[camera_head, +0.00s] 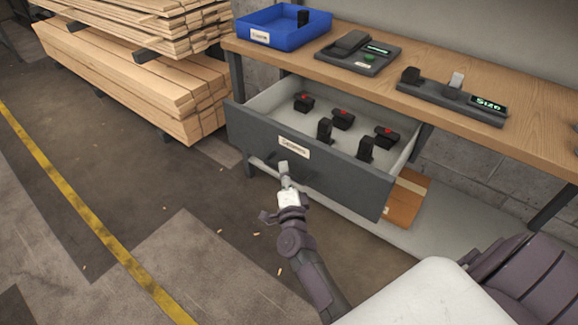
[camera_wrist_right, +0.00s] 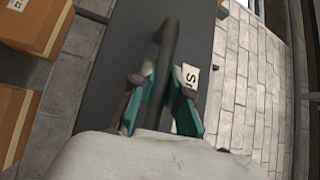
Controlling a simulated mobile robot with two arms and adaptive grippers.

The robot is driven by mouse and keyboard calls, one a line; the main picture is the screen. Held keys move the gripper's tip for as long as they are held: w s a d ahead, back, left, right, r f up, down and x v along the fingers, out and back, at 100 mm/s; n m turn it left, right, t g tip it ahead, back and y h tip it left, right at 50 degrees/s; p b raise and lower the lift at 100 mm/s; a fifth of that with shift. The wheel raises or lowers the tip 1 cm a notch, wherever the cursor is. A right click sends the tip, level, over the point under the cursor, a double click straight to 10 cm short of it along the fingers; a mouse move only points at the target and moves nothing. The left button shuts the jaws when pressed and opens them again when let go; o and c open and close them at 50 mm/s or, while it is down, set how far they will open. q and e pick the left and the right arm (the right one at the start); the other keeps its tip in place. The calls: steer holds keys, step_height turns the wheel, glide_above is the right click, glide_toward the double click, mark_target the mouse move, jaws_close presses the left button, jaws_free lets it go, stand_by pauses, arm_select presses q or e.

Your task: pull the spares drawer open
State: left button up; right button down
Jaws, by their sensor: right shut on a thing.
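The spares drawer (camera_head: 340,178) is a dark grey drawer under the wooden bench, and it stands pulled out with its inside visible. A white label (camera_head: 293,147) is on its front. Several small black parts, some with red marks, lie in it. My right gripper (camera_head: 285,172) is at the drawer front, just below the label. In the right wrist view the dark bar handle (camera_wrist_right: 167,45) runs between the teal-padded fingers of the right gripper (camera_wrist_right: 162,100), which is shut on it. My left gripper is not in view.
The bench top (camera_head: 400,70) carries a blue bin (camera_head: 283,38), a grey device with a green button (camera_head: 358,52) and a size gauge (camera_head: 452,100). A cardboard box (camera_head: 408,197) sits on the shelf below. Timber stacks (camera_head: 125,80) stand at left. The floor before the drawer is mostly clear.

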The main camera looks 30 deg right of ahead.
steer(key=shift+s+a, duration=0.1)
steer(key=shift+a, duration=0.15)
steer(key=shift+f, duration=0.1)
steer(key=c, duration=1.1)
jaws_free()
steer(key=shift+c, duration=0.2)
steer(key=v, duration=1.2)
